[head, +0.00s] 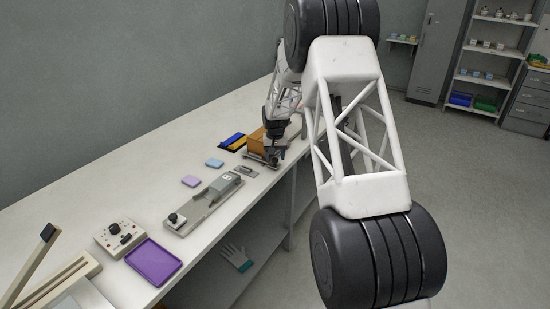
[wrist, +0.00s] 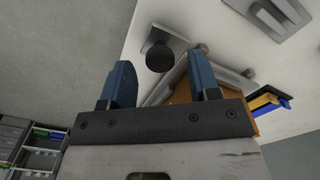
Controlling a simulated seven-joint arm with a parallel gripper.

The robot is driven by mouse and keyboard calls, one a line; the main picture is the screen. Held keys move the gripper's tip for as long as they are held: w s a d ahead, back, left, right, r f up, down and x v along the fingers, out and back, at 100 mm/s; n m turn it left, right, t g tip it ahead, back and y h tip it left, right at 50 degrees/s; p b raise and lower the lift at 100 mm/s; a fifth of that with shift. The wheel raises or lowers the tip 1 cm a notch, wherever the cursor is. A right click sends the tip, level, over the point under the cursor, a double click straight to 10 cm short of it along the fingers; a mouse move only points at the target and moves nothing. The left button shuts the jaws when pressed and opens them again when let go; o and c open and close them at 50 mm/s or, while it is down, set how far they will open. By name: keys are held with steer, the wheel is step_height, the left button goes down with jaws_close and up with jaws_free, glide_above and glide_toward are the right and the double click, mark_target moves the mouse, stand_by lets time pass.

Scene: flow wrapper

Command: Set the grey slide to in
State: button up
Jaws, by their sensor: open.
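My gripper (head: 272,152) is at the far end of the bench, beside an orange-brown box. In the wrist view my gripper (wrist: 162,78) has its two blue fingers apart with nothing held between them. Beyond the fingertips, a round black knob (wrist: 160,58) stands on a pale plate, with a pale rail running beside it. A small grey plate with a raised part (wrist: 268,17) lies at the top right of the wrist view, apart from the fingers. In the head view a small grey plate (head: 245,171) lies left of my gripper. I cannot tell for sure which part is the grey slide.
The orange-brown box (wrist: 180,93) is partly hidden behind the right finger. Blue and yellow pieces (head: 233,141) lie beside it. A long grey fixture (head: 203,204), a purple tray (head: 154,261) and a control box (head: 119,236) stand along the bench (head: 100,185). The bench's back strip is clear.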

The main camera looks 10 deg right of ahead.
steer(key=shift+f, duration=0.5)
jaws_close()
